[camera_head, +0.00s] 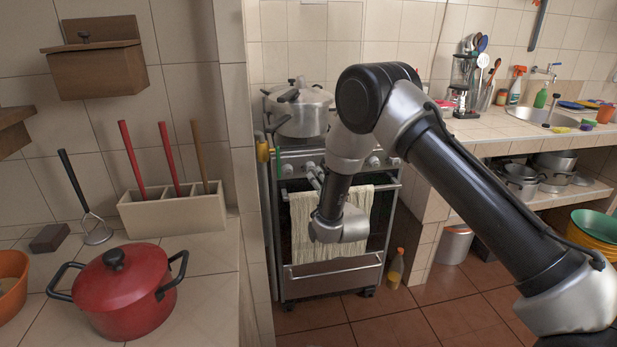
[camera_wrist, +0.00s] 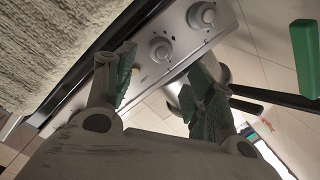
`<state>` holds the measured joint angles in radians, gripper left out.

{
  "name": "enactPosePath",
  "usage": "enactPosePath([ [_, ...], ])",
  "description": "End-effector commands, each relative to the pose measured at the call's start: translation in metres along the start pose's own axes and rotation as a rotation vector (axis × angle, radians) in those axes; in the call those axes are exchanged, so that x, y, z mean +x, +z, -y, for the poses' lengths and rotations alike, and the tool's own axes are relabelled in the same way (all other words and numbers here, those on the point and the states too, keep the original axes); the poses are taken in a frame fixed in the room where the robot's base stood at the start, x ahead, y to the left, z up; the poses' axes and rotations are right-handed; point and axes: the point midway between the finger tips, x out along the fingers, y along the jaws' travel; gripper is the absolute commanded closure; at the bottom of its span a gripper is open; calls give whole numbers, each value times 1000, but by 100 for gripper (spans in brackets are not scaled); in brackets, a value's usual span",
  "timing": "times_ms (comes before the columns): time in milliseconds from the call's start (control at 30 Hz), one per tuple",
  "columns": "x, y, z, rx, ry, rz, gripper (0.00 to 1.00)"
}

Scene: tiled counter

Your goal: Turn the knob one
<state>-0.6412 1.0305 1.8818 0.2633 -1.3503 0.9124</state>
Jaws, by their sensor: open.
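The stove's control panel (camera_head: 345,168) bears several round grey knobs, such as one at the left end (camera_head: 287,170) and others right of my arm (camera_head: 373,161). In the wrist view, one knob (camera_wrist: 161,50) lies ahead between my fingertips, and a second knob (camera_wrist: 202,15) is farther up the panel. No label shows which is knob one. My gripper (camera_wrist: 166,60) is open, with a green-padded finger on each side of the nearer knob. I cannot tell whether they touch it. In the head view my wrist partly hides my gripper and the middle of the panel.
A cream towel (camera_head: 300,225) hangs on the oven door below the panel. A pressure cooker (camera_head: 303,110) stands on the stove, its black handle near my fingers. A counter with a red pot (camera_head: 125,295) is at left. A bottle (camera_head: 396,268) stands on the floor.

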Motion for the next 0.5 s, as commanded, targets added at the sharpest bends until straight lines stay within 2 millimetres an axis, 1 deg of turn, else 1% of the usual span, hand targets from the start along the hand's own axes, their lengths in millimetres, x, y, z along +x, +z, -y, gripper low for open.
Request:
enactPosePath([
  [67, 5, 1, 0, 9, 0, 2, 46],
  [167, 18, 0, 0, 11, -2, 1, 46],
  [400, 58, 1, 0, 9, -2, 2, 46],
  [500, 70, 1, 0, 9, -2, 2, 46],
])
